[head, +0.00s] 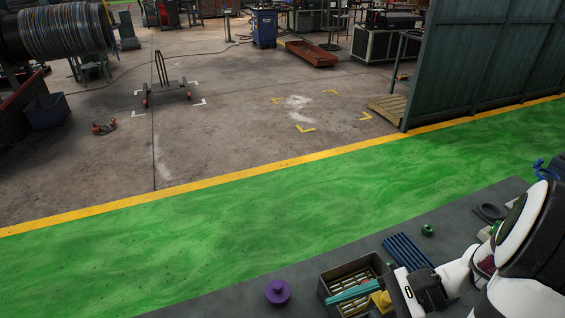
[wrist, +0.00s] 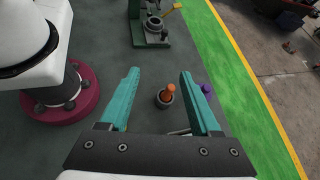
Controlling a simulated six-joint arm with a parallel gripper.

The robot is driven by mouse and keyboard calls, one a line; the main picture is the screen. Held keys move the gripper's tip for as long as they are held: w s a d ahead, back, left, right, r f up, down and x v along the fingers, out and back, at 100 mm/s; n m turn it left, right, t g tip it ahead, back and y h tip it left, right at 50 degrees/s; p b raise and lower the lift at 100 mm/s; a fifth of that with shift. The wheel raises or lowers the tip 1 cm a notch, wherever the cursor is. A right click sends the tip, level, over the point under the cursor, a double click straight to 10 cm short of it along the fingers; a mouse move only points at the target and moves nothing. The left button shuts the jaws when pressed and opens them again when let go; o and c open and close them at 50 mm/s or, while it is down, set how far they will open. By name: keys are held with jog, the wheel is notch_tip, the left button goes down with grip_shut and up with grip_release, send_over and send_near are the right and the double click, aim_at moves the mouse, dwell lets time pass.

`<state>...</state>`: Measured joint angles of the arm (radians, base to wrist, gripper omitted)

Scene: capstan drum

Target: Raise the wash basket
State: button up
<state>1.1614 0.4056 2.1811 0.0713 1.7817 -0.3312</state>
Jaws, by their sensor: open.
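A dark open-topped box with pale yellow slats (head: 343,273) stands on the bench in the head view. It may be the wash basket, but I cannot tell for sure. My gripper (head: 338,295) appears over or in front of this box. In the wrist view my gripper (wrist: 158,75) has its two teal fingers spread apart, with nothing held between them. An orange-topped grey piece (wrist: 167,94) shows between the fingers, standing on the bench beyond them. A green machine with a yellow handle (wrist: 149,38), possibly the capstan, stands farther off.
A purple knobbed piece (head: 277,292) stands left of the box. A blue ribbed piece (head: 407,252) and a small green piece (head: 427,230) lie on the grey bench (head: 455,222). The green floor strip (head: 230,235) runs beyond its edge.

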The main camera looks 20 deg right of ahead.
jog(key=s+d+f+m+t, duration=0.2)
jog(key=d+f+m+t, duration=0.1)
jog(key=d+m+t, duration=0.3)
jog(key=m+t+h, duration=0.7)
send_near(373, 294)
jog(key=s+d+r, duration=0.2)
jog(key=s+r, duration=0.1)
jog(key=s, duration=0.2)
jog(key=x, duration=1.5)
jog(key=shift+w+a, duration=0.2)
jog(key=shift+a, duration=0.15)
grip_shut()
